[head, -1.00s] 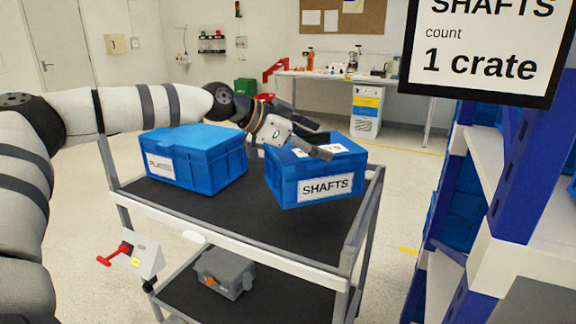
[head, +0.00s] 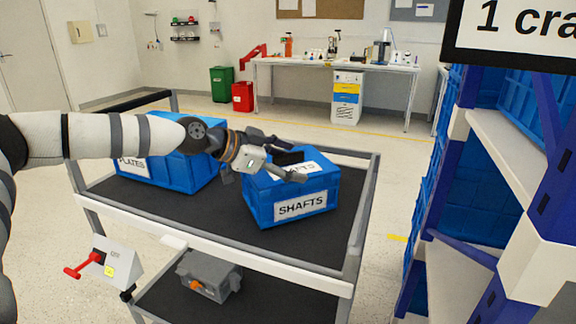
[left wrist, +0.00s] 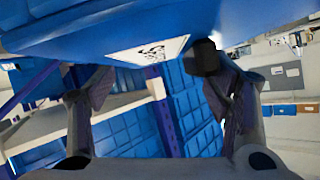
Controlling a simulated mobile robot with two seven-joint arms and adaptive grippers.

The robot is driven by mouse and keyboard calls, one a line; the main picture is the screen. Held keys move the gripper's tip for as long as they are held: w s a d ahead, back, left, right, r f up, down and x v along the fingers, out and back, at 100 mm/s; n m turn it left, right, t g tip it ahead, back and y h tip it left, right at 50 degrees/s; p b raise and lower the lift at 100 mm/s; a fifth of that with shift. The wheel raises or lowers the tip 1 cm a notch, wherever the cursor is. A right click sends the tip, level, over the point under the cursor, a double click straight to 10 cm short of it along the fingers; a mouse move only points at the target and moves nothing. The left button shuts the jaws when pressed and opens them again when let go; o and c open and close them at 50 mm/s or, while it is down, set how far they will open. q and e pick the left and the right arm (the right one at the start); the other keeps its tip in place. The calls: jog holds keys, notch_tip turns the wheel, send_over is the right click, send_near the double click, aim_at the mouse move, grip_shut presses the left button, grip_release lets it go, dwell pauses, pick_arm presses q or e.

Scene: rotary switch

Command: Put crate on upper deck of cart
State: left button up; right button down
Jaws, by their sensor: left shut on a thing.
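The blue crate labelled SHAFTS (head: 290,190) is level at the right part of the cart's black upper deck (head: 205,213). It looks to be at deck height, but I cannot tell whether its base touches. My left gripper (head: 284,168) is shut on this crate at its top, coming from the left. In the left wrist view the crate (left wrist: 100,30) fills the top, with the gripper fingers (left wrist: 155,85) below it. A second blue crate, labelled PLATES (head: 180,172), stands on the deck to the left, partly hidden by my arm. My right gripper is not in view.
A grey toolbox (head: 209,276) is on the lower deck. A grey box with a red lever (head: 82,268) is on the cart's near left side. A blue and white shelf (head: 500,165) stands close on the right. A workbench (head: 340,67) is at the back.

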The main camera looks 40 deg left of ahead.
pick_arm(q)
jog(key=shift+d+r, duration=0.1)
jog(key=o, duration=1.7)
jog(key=shift+w+f, duration=0.2)
jog(key=shift+o, duration=1.3)
jog(key=shift+w, duration=0.15)
jog(key=shift+r, duration=0.1)
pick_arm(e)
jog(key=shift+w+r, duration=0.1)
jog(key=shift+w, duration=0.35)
pick_arm(q)
jog(key=shift+r, duration=0.1)
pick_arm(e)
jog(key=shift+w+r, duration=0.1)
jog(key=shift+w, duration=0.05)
